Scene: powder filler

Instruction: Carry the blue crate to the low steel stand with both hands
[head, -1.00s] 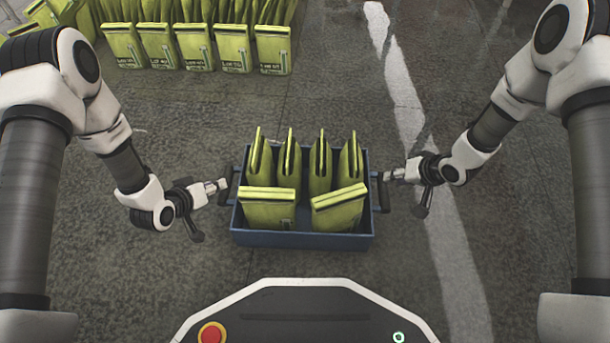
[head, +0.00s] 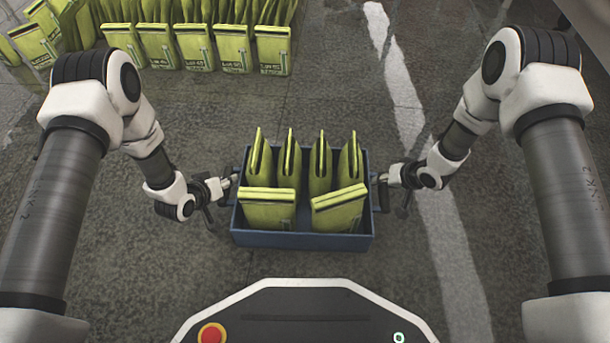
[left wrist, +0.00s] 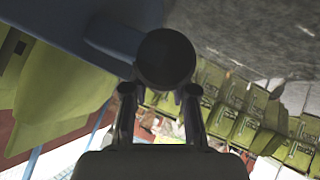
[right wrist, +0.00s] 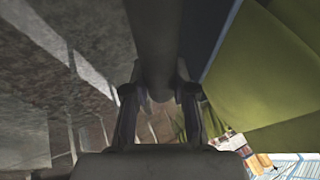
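The blue crate (head: 300,240) stands on the floor in the middle of the head view, with several yellow-green bags (head: 268,207) inside. My left gripper (head: 234,183) is at the crate's left handle, and my right gripper (head: 381,180) is at its right handle. In the left wrist view, the dark rounded handle end (left wrist: 165,60) lies in front of the two fingers. In the right wrist view, a dark handle bar (right wrist: 155,45) runs between the fingers. Whether the fingers press on the handles cannot be made out. The low steel stand is not recognisable here.
Rows of yellow-green bags (head: 200,48) stand on the floor behind the crate to the left. A worn white line (head: 425,170) crosses the floor to the right. Bare floor surrounds the crate. A dark edge (head: 590,20) shows at the top right corner.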

